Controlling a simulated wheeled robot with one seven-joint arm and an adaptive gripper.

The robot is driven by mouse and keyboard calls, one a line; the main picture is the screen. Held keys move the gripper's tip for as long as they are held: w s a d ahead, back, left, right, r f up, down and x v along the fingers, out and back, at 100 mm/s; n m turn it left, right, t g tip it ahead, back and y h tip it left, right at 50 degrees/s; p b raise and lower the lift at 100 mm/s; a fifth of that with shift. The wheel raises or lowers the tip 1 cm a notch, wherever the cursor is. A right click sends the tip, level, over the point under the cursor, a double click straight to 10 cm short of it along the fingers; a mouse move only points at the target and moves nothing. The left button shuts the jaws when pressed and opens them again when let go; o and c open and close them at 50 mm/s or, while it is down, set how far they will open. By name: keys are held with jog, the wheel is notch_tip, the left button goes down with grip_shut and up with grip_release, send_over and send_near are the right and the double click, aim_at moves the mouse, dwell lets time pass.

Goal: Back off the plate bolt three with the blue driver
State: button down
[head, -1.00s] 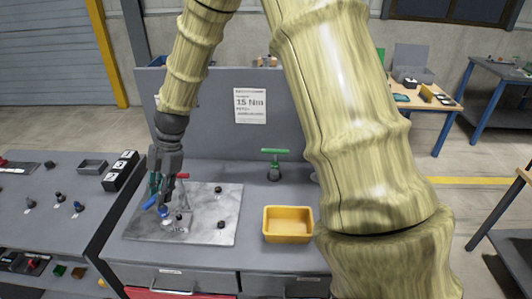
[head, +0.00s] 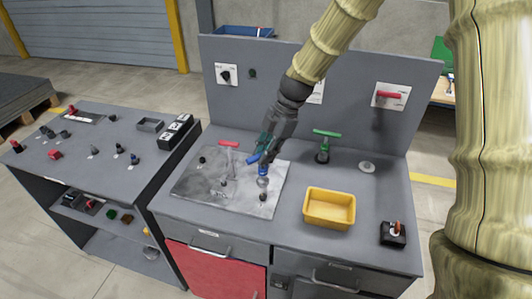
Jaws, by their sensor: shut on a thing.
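My gripper (head: 266,155) is shut on the blue driver (head: 263,170), over the right part of the grey metal plate (head: 200,190). The driver's lower end is at or just above the plate; I cannot tell whether it touches a bolt there. Dark bolt heads show on the plate: one at the back left (head: 202,160), one near the middle (head: 224,183) and one at the front right (head: 263,197). Their markings are too small to read, so I cannot tell which is bolt three.
A yellow bin (head: 330,208) stands right of the plate. A green T-handle (head: 324,143) stands behind the bin, and a red handle (head: 229,144) behind the plate. A black box with a switch (head: 393,233) sits at the front right. A side bench (head: 85,165) is at left.

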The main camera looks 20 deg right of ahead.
aim_at(264, 177)
jog(key=shift+f+b, duration=1.65)
jog(key=shift+f, duration=1.1)
jog(key=shift+f+b, duration=0.45)
jog(key=shift+f, duration=0.45)
dwell(0.3)
jog(key=shift+w+n+g, duration=0.1)
jog(key=shift+n+g, duration=0.4)
jog(key=shift+n, duration=0.7)
jog(key=shift+a+p, duration=0.1)
jog(key=shift+p, duration=0.2)
jog(key=shift+n, duration=0.5)
jog(key=shift+n+g+h, duration=0.3)
jog(key=shift+n+g, duration=0.1)
jog(key=shift+n, duration=0.3)
